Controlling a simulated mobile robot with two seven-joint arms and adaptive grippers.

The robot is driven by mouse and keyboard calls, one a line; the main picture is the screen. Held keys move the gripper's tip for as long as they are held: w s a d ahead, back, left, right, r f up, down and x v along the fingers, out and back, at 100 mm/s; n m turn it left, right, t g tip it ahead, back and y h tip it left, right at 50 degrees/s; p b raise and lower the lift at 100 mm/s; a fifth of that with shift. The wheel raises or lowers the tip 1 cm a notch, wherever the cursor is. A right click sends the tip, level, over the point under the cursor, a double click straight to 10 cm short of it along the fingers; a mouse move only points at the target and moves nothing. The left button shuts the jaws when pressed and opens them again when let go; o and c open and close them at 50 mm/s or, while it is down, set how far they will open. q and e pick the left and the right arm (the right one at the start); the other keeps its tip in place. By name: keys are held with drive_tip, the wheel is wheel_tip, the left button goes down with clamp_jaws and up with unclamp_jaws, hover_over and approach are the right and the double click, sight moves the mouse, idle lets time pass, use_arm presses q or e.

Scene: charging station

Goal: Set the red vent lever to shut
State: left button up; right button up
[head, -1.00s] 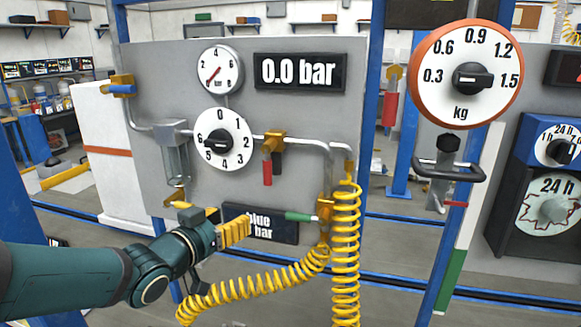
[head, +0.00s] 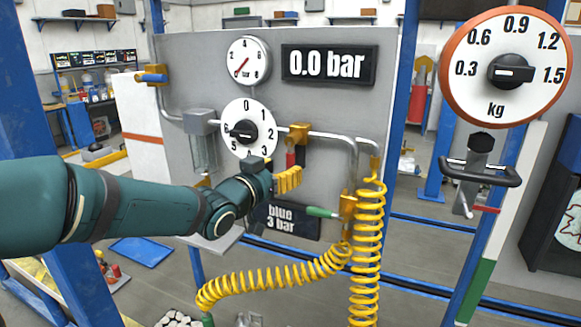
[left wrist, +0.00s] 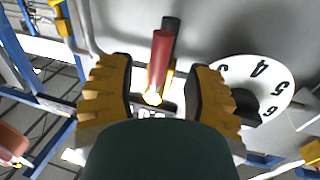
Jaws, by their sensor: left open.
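The red vent lever (head: 291,156) hangs down from a brass valve (head: 299,132) on the grey panel's pipe. Its lower part is hidden behind my left gripper (head: 288,180) in the head view. In the left wrist view the red lever (left wrist: 159,58) shows in the gap between the two yellow fingers of my left gripper (left wrist: 160,85). The fingers are spread, with space on both sides of the lever. I cannot tell how deep the lever sits between them. My right gripper is not in view.
A numbered selector dial (head: 248,128) is left of the lever. A green-handled valve (head: 322,212) and yellow coiled hoses (head: 367,250) are below right. A "blue 3 bar" sign (head: 291,221) sits below the gripper. A kg dial (head: 510,68) stands at the right.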

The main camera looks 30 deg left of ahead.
sight(288, 166)
use_arm(q)
drive_tip(key=shift+w+d, duration=0.15)
drive_tip(key=shift+w, duration=0.8)
drive_tip(key=shift+w+d, duration=0.15)
drive_tip(key=shift+w, duration=0.8)
drive_tip(key=shift+c, duration=0.3)
clamp_jaws()
